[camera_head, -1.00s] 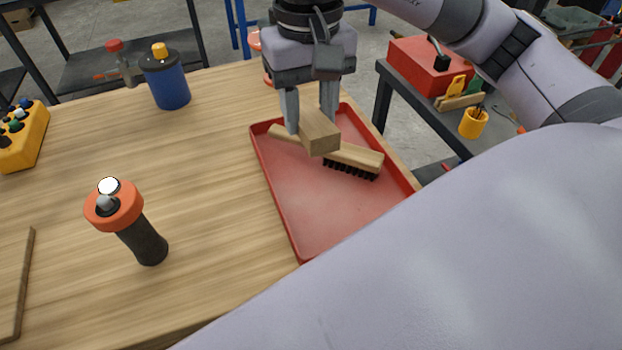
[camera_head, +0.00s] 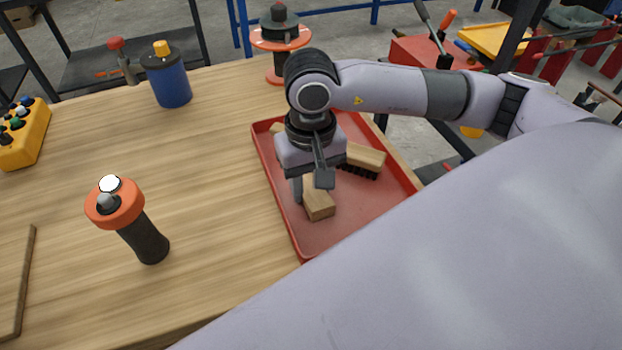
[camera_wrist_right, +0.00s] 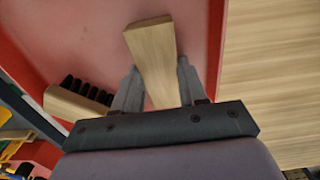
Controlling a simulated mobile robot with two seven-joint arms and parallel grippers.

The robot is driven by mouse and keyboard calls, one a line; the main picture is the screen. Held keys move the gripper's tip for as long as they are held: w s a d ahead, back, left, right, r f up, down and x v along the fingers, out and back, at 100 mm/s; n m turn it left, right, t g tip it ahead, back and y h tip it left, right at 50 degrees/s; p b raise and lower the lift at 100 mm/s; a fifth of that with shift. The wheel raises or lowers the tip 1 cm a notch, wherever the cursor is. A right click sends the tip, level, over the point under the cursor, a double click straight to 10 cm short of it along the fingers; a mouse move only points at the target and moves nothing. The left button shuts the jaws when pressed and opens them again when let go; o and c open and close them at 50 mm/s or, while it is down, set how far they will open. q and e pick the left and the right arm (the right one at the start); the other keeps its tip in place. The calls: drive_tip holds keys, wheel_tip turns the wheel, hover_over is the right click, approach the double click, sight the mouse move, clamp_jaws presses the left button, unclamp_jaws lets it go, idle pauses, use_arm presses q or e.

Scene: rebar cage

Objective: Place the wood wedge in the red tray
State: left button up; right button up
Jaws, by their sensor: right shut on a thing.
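The wood wedge (camera_head: 319,203) is a pale wooden block held in my right gripper (camera_head: 311,190), low over the red tray (camera_head: 345,225). In the right wrist view the wedge (camera_wrist_right: 154,60) sits between the two fingers of the right gripper (camera_wrist_right: 157,88), which are shut on it, with the red tray (camera_wrist_right: 85,35) behind. I cannot tell whether the wedge touches the tray floor. My left gripper is not in view.
A wooden brush with dark bristles (camera_head: 362,160) lies in the tray's far part, beside my gripper. An orange-topped dark flashlight (camera_head: 135,225), a blue container (camera_head: 167,80) and a yellow button box (camera_head: 22,135) stand left on the table. The tray's near part is clear.

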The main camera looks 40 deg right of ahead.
sight(311, 188)
drive_tip(key=shift+f+b, duration=0.2)
drive_tip(key=shift+b, duration=0.1)
drive_tip(key=o, duration=1)
drive_tip(key=shift+r, duration=0.1)
drive_tip(key=shift+o, duration=0.2)
drive_tip(key=shift+r, duration=0.1)
wheel_tip(311, 188, up, 12)
